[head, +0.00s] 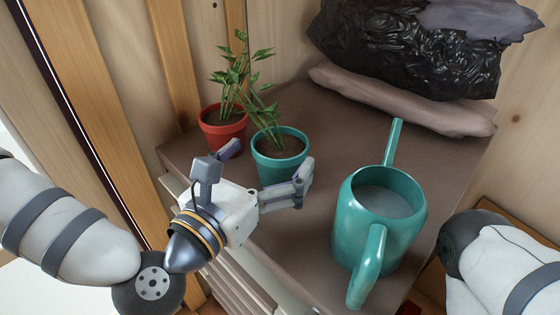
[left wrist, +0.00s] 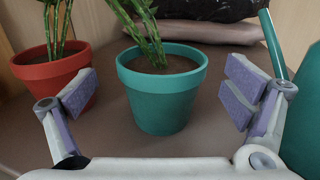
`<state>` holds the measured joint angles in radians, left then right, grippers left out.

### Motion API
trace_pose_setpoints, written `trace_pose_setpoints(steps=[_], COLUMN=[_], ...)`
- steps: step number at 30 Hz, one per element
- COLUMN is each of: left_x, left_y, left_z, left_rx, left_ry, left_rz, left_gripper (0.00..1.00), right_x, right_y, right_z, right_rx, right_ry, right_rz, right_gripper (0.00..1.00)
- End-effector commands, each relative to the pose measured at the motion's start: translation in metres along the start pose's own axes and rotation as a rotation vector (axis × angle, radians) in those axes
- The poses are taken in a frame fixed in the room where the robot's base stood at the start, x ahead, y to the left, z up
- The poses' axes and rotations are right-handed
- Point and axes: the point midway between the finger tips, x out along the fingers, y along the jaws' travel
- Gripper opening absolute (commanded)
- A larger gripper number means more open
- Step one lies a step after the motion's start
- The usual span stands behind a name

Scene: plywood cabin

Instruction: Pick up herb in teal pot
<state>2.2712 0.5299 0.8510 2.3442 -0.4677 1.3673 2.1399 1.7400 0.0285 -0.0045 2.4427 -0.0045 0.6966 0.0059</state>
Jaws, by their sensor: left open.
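The herb in the teal pot (head: 280,158) stands upright on the brown top of a cabinet, its green stems leaning up and left. In the left wrist view the teal pot (left wrist: 163,98) sits centred between the finger pads and a little beyond them. My left gripper (head: 262,168) is open and empty, with one finger at the pot's left front and the other at its right front. In the left wrist view the gripper (left wrist: 160,98) shows wide-spread fingers, apart from the pot. My right gripper is out of view; only part of my right arm shows at the right edge.
A red pot (head: 222,130) with a similar herb stands close behind and left of the teal pot. A teal watering can (head: 352,215) with liquid stands to the right. A black bag (head: 410,50) and a pinkish sack (head: 400,100) lie at the back. Bare top shows between pot and can.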

Motion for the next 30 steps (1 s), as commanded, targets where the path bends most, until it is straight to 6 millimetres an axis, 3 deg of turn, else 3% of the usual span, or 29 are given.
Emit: trace_pose_setpoints(steps=[3, 6, 12, 14, 21, 23, 30], left_x=[0.023, 0.033, 0.034, 0.034, 0.034, 0.034, 0.034], left_y=[-0.002, -0.002, -0.001, -0.001, -0.001, -0.001, -0.001], left_z=[0.001, 0.001, 0.002, 0.001, 0.001, 0.002, 0.006], left_rx=[0.003, 0.002, 0.001, 0.001, 0.001, 0.002, 0.002], left_ry=[-0.002, 0.0, 0.001, 0.001, 0.001, -0.001, -0.002], left_rz=[-0.001, -0.001, -0.001, -0.001, -0.001, -0.001, 0.0], left_gripper=[0.95, 0.95, 0.95, 0.86, 0.33, 0.27, 0.27], right_x=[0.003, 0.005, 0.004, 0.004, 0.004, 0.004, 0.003], right_y=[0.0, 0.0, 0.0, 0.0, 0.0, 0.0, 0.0], right_z=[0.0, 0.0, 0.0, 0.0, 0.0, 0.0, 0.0], right_rx=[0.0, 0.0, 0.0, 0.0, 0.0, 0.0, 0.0], right_ry=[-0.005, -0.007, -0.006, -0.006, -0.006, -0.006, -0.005], right_rz=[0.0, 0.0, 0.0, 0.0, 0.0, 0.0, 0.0], right_gripper=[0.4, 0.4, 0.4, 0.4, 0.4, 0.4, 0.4])
